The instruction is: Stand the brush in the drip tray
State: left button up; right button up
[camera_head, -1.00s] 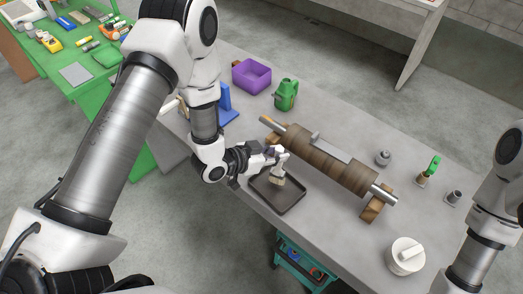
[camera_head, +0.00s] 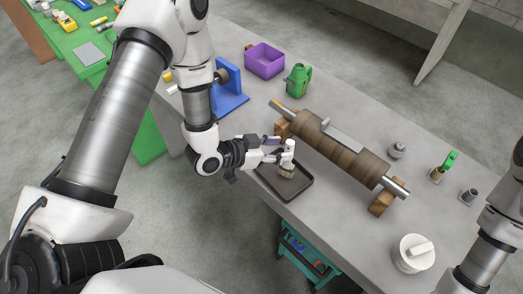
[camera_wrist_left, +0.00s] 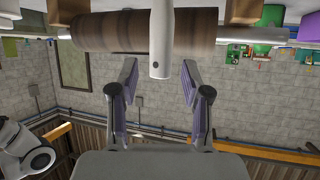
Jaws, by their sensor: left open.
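The brush (camera_head: 287,170) stands upright in the black drip tray (camera_head: 301,191), with its pale handle up and its head down at the tray floor. My left gripper (camera_head: 285,152) is open at the handle, coming from the left. In the left wrist view the white handle (camera_wrist_left: 161,40) reaches between the spread fingertips of the left gripper (camera_wrist_left: 158,65), with gaps on both sides. The brush head is out of sight there. Part of my right arm shows at the right edge of the head view, but its gripper does not.
A brown roll (camera_head: 340,149) on wooden blocks lies just behind the tray. A blue stand (camera_head: 230,92), a purple bin (camera_head: 265,61) and a green can (camera_head: 298,80) are farther back. A white tub (camera_head: 413,254) stands front right. The table's front edge is close to the tray.

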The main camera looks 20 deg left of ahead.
pick_arm(q)
jog(key=v, duration=0.8)
jog(key=s+a+f+n+g+y, duration=0.2)
jog(key=s+f+n+g+y, duration=0.2)
jog(key=s+f, duration=0.5)
jog(key=s+a+f+n+g+y, duration=0.2)
jog(key=s+f+g, duration=0.4)
jog(key=s+f, duration=0.4)
jog(key=shift+f+n+y, duration=0.75)
jog(key=shift+n+y, duration=0.15)
